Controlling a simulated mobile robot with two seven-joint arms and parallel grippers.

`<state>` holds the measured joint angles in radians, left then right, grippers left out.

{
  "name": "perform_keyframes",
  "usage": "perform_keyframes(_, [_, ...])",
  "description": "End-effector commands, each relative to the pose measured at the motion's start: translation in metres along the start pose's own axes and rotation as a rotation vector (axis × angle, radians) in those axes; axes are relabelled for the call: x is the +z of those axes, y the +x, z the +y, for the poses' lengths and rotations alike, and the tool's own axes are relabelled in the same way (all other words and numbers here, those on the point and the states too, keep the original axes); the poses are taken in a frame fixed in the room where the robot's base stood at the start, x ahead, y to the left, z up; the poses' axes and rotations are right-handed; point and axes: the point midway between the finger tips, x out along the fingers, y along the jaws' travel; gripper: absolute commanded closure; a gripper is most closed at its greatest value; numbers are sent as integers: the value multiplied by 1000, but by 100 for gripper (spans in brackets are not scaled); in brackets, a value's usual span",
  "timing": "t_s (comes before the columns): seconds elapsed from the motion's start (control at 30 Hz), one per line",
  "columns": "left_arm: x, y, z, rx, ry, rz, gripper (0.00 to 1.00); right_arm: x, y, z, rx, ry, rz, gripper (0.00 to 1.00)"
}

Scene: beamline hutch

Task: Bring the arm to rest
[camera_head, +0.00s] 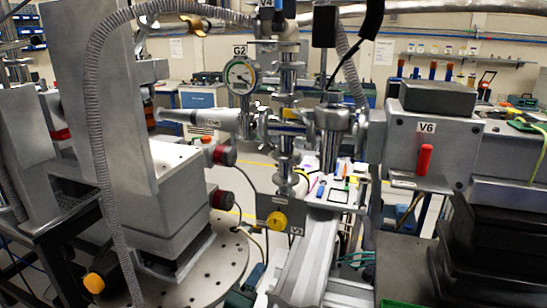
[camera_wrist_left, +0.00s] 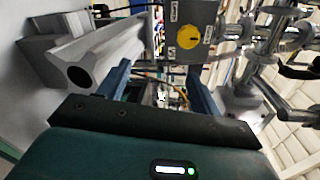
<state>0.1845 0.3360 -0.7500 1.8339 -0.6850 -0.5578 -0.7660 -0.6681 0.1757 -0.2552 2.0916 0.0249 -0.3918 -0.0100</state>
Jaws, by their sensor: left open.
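My left gripper (camera_head: 256,276) shows small at the bottom centre of the head view, partly cut by other parts, below the box with the yellow knob (camera_head: 281,220). In the left wrist view my left gripper (camera_wrist_left: 160,88) has its two blue-grey fingers spread wide apart, with nothing held between them. Its dark palm bar and green housing fill the bottom of that view. My right gripper is not in view.
In the wrist view a metal rail (camera_wrist_left: 115,52) lies close left of the fingers, and the yellow-knob box (camera_wrist_left: 189,37) is just beyond. A round perforated table (camera_head: 222,272), a G2 gauge (camera_head: 240,75) and a V6 box (camera_head: 425,140) crowd the head view.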

Motion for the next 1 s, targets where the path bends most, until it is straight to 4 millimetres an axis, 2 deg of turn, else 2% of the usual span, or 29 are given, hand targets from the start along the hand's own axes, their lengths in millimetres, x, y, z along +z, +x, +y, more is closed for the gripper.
perform_keyframes(0.03, [-7, -16, 21, 62, -174, 13, 35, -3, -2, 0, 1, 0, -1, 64])
perform_keyframes(0.1, [-14, -40, 48, 144, -440, 12, 35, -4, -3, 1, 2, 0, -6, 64])
perform_keyframes(0.17, [-18, -62, 69, 210, -668, -6, 35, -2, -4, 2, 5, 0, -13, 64])
perform_keyframes(0.3, [-23, -118, 114, 334, -1167, -100, 35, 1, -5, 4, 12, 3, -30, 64])
perform_keyframes(0.4, [-22, -155, 137, 388, -1454, -193, 35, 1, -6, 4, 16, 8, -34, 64])
perform_keyframes(0.5, [-20, -184, 152, 413, -1658, -277, 35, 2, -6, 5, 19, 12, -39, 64])
perform_keyframes(0.6, [-18, -202, 161, 420, -1777, -332, 35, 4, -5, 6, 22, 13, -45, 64])
perform_keyframes(0.7, [-17, -209, 164, 422, -1826, -355, 35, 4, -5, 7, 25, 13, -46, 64])
perform_keyframes(1.0, [-17, -209, 164, 422, -1829, -356, 35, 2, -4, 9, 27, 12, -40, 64])
